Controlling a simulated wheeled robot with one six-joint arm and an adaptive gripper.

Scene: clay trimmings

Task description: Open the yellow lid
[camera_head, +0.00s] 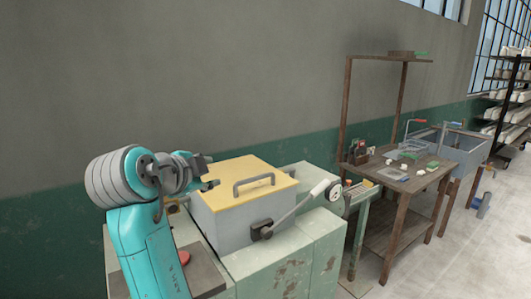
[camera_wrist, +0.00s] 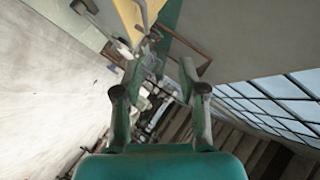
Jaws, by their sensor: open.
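The yellow lid (camera_head: 238,183) lies shut on a grey metal box, with a dark bar handle (camera_head: 254,184) on top. In the wrist view part of the yellow lid (camera_wrist: 130,14) shows at the top, with its handle (camera_wrist: 143,15) beside it. My gripper (camera_head: 212,170) is at the left of the box, a little above the lid's left edge and apart from the handle. In the wrist view my gripper (camera_wrist: 160,72) is open, with nothing between its fingers.
The grey box (camera_head: 225,228) stands on a pale green cabinet (camera_head: 295,255). A wooden workbench (camera_head: 400,195) with small items stands further right. The wall is close behind.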

